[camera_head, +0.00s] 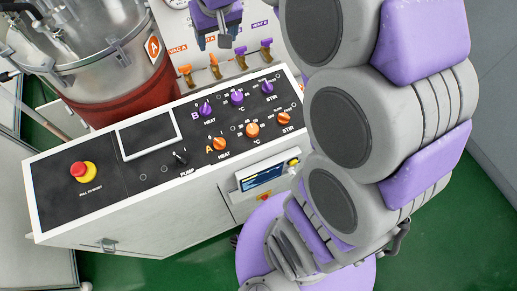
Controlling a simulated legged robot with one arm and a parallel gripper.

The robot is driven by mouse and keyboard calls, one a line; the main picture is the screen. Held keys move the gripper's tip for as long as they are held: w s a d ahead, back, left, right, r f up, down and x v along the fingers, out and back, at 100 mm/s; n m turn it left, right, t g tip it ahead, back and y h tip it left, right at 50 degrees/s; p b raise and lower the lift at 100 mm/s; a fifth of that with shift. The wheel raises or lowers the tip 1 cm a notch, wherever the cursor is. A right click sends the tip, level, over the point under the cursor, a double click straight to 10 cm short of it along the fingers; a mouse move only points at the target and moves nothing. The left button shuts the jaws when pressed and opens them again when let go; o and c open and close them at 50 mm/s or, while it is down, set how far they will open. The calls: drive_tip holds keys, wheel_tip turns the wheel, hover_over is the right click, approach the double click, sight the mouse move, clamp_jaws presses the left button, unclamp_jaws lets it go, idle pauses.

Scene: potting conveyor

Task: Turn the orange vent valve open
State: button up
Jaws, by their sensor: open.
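Several small valves with brass bodies stand in a row on the white panel at the top of the head view. The orange valve (186,69) at the left sits under the label VAC A. A second orange valve (214,61) sits to its right, and its label is hidden behind my gripper; it appears to be the orange vent valve. My gripper (214,43) is open and empty, just above this second orange valve in the picture. I cannot tell whether it touches the handle.
Two purple-handled valves (240,51) stand close on the right. A metal vessel (85,45) with a red band stands at the left. The black control console (100,190) with knobs and a red stop button (83,171) lies in front. My arm covers the right.

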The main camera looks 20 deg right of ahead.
sight(214, 58)
drive_tip(key=s+f+g+b, duration=0.2)
drive_tip(key=s+f+b, duration=0.3)
drive_tip(key=s+f, duration=0.3)
drive_tip(key=s+f+g+b, duration=0.2)
drive_tip(key=s+f+b, duration=0.4)
drive_tip(key=s, duration=0.8)
drive_tip(key=shift+s+f, duration=0.4)
drive_tip(key=shift+f, duration=1.2)
drive_tip(key=shift+c, duration=0.4)
